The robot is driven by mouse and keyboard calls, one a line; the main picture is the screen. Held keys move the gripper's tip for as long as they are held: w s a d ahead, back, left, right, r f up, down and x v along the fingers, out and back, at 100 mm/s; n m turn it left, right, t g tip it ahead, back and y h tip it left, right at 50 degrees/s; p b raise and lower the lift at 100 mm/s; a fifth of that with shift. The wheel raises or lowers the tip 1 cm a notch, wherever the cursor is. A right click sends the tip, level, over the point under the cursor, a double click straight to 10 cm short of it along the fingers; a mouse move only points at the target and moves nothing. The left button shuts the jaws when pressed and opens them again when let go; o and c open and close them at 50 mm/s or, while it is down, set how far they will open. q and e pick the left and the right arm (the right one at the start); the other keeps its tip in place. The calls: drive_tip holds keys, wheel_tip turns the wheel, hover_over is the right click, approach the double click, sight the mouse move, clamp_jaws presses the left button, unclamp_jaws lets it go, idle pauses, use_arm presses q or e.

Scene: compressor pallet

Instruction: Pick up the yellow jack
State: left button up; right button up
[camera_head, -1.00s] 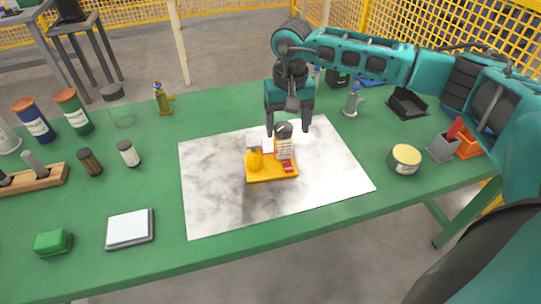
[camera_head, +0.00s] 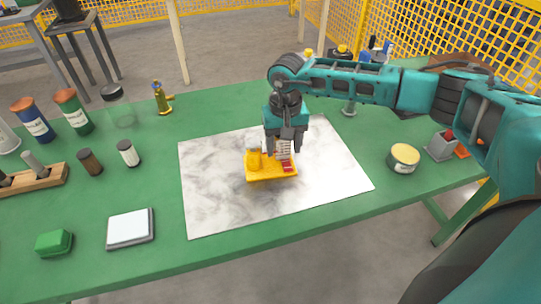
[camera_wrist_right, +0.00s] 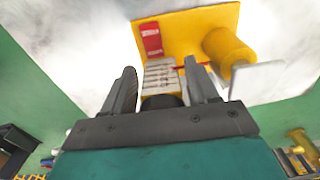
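A yellow tray (camera_head: 262,178) lies on the marbled sheet and also shows in the wrist view (camera_wrist_right: 185,38). On it a yellow cylindrical body (camera_head: 254,159), likely the yellow jack, stands at the left. In the wrist view this body (camera_wrist_right: 225,48) is right of the fingers. A labelled light cylinder (camera_head: 284,153) with a dark end stands beside it. My right gripper (camera_head: 283,149) points down over the tray. In the wrist view its open fingers (camera_wrist_right: 163,88) lie either side of the labelled cylinder (camera_wrist_right: 159,78); contact is unclear. My left gripper is out of view.
A brass-yellow fitting (camera_head: 162,99) with a blue top stands at the back left. A round tin (camera_head: 404,158) and a grey holder (camera_head: 440,146) are at the right. The front of the marbled sheet (camera_head: 215,210) is bare.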

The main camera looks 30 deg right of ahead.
drive_tip(key=c, duration=1)
drive_tip(key=shift+r, duration=0.1)
clamp_jaws()
drive_tip(key=shift+w, duration=0.1)
